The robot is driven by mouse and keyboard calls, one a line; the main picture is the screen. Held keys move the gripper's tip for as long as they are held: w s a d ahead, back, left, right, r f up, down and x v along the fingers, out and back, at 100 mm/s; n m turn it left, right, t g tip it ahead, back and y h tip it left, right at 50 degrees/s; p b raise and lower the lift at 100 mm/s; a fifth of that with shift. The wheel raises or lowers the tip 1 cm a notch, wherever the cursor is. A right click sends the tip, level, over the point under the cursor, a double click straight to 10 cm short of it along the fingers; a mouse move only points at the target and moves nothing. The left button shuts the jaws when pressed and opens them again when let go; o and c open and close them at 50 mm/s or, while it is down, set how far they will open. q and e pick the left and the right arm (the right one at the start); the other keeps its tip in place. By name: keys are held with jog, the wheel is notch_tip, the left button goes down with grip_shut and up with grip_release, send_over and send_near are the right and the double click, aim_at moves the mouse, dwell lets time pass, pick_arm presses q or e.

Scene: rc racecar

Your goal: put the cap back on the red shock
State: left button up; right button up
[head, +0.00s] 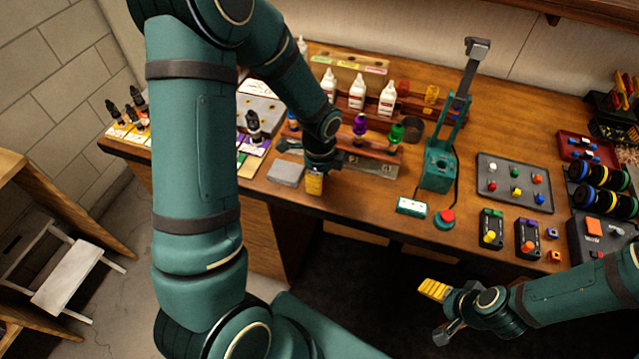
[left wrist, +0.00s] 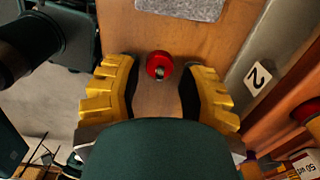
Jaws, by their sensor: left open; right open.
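A small red round piece with a metal centre, seemingly the cap (left wrist: 159,65), lies on the wooden bench in the left wrist view. My left gripper (left wrist: 158,95) is open, with one yellow finger on each side of the piece and gaps between. In the head view my left gripper (head: 315,184) is at the bench's front edge, and my arm hides the cap. I cannot pick out the red shock for sure; a red part (left wrist: 308,110) shows at the right edge of the left wrist view. My right gripper (head: 437,311) is open and empty, off the bench front.
A wooden rack with a purple-topped shock (head: 360,126) and a green-topped shock (head: 396,132) stands right of my left gripper. White bottles (head: 357,92) stand behind it. A grey pad (head: 286,172) lies to the left. A green press (head: 440,165) stands to the right.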

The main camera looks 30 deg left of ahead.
pick_arm(q)
jog(key=shift+f, duration=0.35)
grip_shut()
jog(key=shift+r, duration=0.15)
notch_tip(320, 180, up, 10)
jog(key=shift+f+p, duration=0.1)
jog(key=shift+p, duration=0.7)
